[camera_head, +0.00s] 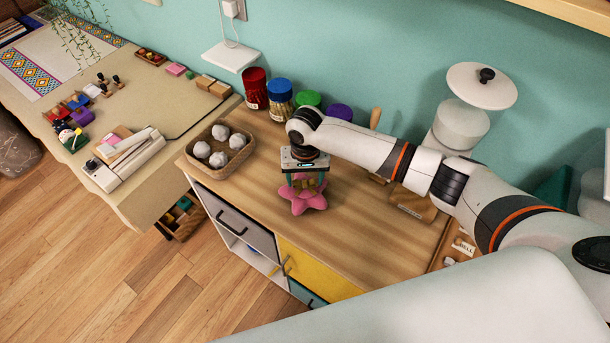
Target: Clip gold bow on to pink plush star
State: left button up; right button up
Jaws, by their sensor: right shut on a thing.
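The pink plush star (301,204) lies on the wooden top of the cabinet (370,245), near its middle. My right gripper (305,182) points down directly over the star, with its fingers at the star's upper part. It is shut on a small gold thing, which looks like the gold bow (309,185), between the fingers. The bow appears to be at the star's surface, but I cannot tell whether it is clipped on. The gripper hides part of the star. My left gripper is not in view.
A basket (190,163) of white balls stands to the left. Jars with red (255,88), blue (280,97), green and purple lids line the wall behind. A wooden block (413,203) lies to the right under my arm. The front of the cabinet top is clear.

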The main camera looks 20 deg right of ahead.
dwell(0.3)
jog(key=o, duration=0.8)
notch_tip(320, 180, up, 12)
jog(key=shift+f+b, duration=0.1)
jog(key=shift+b, duration=0.45)
notch_tip(320, 180, up, 9)
jog(key=p, duration=1.2)
jog(key=shift+p, duration=0.3)
